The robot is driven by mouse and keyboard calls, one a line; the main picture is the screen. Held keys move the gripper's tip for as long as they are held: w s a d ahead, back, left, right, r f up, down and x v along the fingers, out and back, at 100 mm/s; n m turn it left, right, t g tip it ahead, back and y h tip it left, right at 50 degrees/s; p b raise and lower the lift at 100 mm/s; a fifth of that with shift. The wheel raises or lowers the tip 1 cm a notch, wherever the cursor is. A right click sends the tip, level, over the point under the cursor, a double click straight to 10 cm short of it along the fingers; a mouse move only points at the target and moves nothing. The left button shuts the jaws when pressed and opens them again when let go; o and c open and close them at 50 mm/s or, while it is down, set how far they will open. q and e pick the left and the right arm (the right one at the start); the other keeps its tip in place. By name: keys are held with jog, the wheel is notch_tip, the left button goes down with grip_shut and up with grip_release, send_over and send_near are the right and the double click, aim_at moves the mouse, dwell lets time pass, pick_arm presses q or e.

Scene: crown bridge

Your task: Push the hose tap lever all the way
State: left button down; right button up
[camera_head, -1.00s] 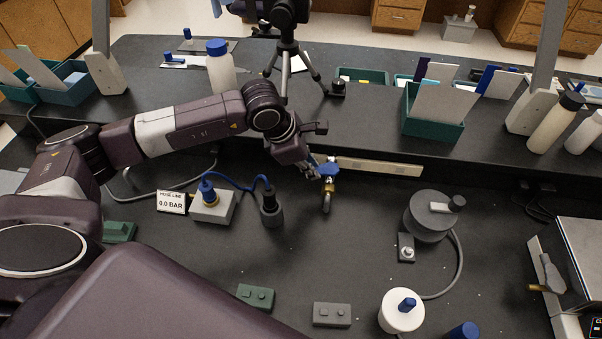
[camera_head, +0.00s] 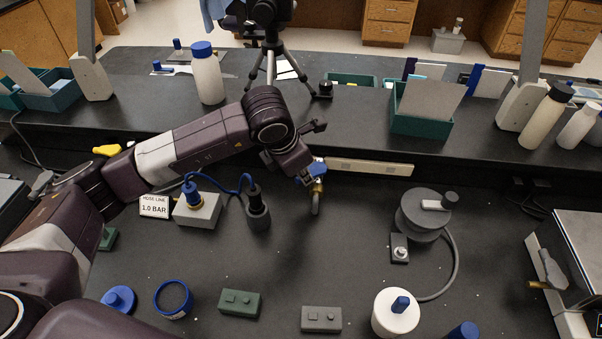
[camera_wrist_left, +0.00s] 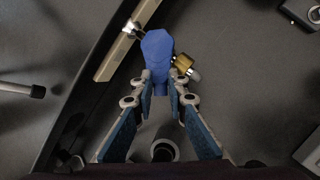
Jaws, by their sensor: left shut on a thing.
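The hose tap has a blue lever (camera_head: 311,176) on a brass body (camera_head: 318,187) with a grey spout, below the shelf edge. In the left wrist view the blue lever (camera_wrist_left: 157,48) lies between and beyond my fingertips, with the brass body (camera_wrist_left: 183,64) to its right. My left gripper (camera_wrist_left: 161,88) is shut on the lever's near end. In the head view the left gripper (camera_head: 303,172) is small and partly hidden by its wrist. The hose line display (camera_head: 154,207) reads 1.0 BAR. My right gripper is not in view.
A grey box with a blue-hosed fitting (camera_head: 197,211) and a dark upright cylinder (camera_head: 258,211) stand left of the tap. A grey round device (camera_head: 420,222) with a cable stands to the right. The bench between and in front of the tap is mostly clear.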

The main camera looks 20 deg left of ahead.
pick_arm(q)
jog(key=c, duration=1.9)
grip_release()
jog(key=v, duration=1.2)
